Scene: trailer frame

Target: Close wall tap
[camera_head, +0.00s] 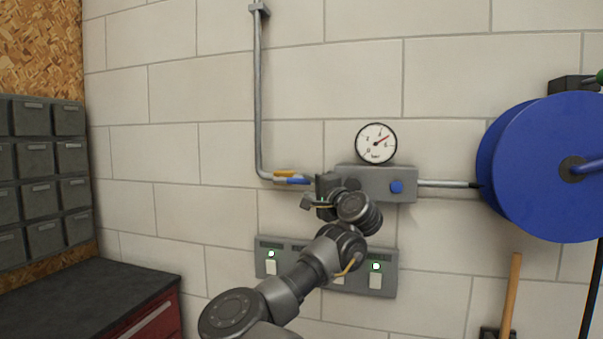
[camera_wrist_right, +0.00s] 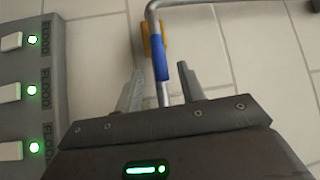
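The wall tap has an orange-yellow part (camera_head: 284,173) and a blue lever (camera_head: 292,181), on the grey pipe where it runs sideways to the metal block. In the right wrist view, the blue lever (camera_wrist_right: 160,58) lies along the pipe and the orange part (camera_wrist_right: 152,40) shows beside it. My right gripper (camera_head: 309,190) is just right of the lever, close to the wall. Its fingers (camera_wrist_right: 160,70) are apart, with the lever's near end and the pipe appearing between the tips. I cannot tell whether they touch. My left gripper is not in view.
A metal block (camera_head: 402,184) with a blue knob and a pressure gauge (camera_head: 376,144) is behind and right of my gripper. A switch panel (camera_head: 268,257) with green lights is below. A blue hose reel (camera_head: 550,165) is at right, drawers (camera_head: 40,170) at left.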

